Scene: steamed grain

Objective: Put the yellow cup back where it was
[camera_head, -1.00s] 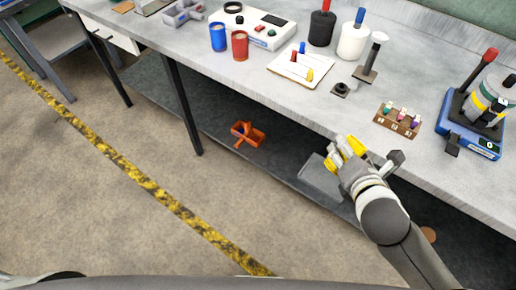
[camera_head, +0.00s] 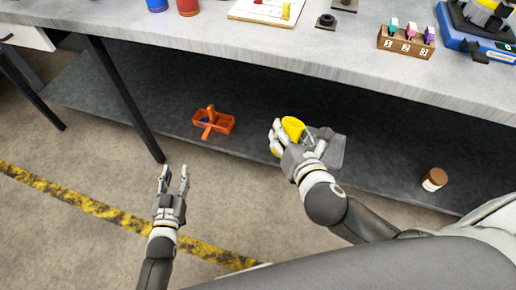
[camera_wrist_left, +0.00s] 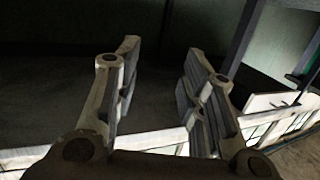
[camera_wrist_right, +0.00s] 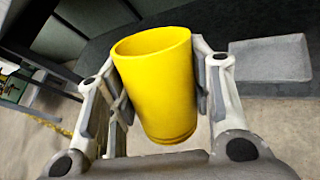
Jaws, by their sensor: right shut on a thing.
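The yellow cup (camera_head: 292,128) is held in my right gripper (camera_head: 284,137), in front of the dark lower shelf under the workbench. In the right wrist view the cup (camera_wrist_right: 157,85) stands between the two fingers, slightly tilted, with its open mouth showing; fingers touch both sides. In the head view, fingers hide part of it. My left gripper (camera_head: 174,180) is open and empty over the floor, left of the right one. The left wrist view shows its fingers apart with nothing between them.
Above, the bench top (camera_head: 210,30) holds a blue cup, red cup, white board and numbered wooden holder (camera_head: 405,42).

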